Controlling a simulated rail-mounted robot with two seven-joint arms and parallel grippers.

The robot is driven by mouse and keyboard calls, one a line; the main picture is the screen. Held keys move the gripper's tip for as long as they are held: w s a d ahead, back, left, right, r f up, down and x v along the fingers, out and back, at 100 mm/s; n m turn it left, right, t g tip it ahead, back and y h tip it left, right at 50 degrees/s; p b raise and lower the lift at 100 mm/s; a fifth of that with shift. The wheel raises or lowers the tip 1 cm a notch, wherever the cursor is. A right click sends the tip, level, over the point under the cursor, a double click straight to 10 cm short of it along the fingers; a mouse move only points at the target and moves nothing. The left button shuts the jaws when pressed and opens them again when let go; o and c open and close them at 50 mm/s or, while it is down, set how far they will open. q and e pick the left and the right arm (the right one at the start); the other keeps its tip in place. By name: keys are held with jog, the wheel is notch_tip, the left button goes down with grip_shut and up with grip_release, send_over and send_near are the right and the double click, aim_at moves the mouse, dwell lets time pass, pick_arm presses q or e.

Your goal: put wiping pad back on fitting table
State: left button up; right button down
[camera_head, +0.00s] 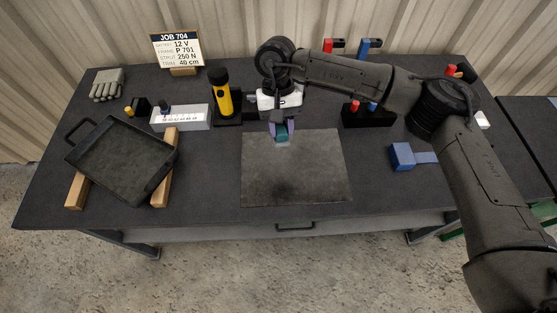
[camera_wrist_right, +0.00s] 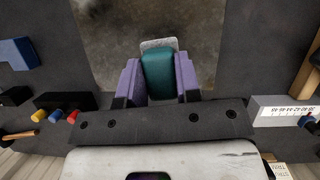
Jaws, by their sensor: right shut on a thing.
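The wiping pad (camera_head: 283,143) has a teal grip and a pale grey pad. It is at the back edge of the grey mat on the dark fitting table (camera_head: 210,190). My right gripper (camera_head: 282,131) points down and is shut on the teal grip. In the right wrist view the wiping pad (camera_wrist_right: 158,72) sits between the two purple fingers of the right gripper (camera_wrist_right: 160,82), with its grey edge showing beyond them. I cannot tell whether the pad touches the mat. My left gripper is not in view.
The grey mat (camera_head: 296,175) is otherwise bare. A black tray (camera_head: 122,160) rests on wooden blocks at left. A yellow flashlight (camera_head: 222,94) stands behind, beside a white-labelled box (camera_head: 181,118). A blue block (camera_head: 402,156) lies at right, and a black holder (camera_head: 368,115) stands behind it.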

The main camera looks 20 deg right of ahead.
jog(key=s+d+f+m+t+y+p, duration=0.35)
jog(key=s+m+p, duration=0.6)
jog(key=m, duration=0.55)
jog(key=shift+t, duration=0.35)
jog(key=w+a+f, duration=0.4)
jog(key=w, duration=0.1)
jog(key=w+a+f, duration=0.2)
jog(key=f, duration=0.1)
jog(key=shift+w+a, duration=0.15)
jog(key=shift+w, duration=0.25)
jog(key=shift+f, duration=2.1)
jog(key=shift+f, duration=0.15)
jog(key=c, duration=0.8)
grip_release()
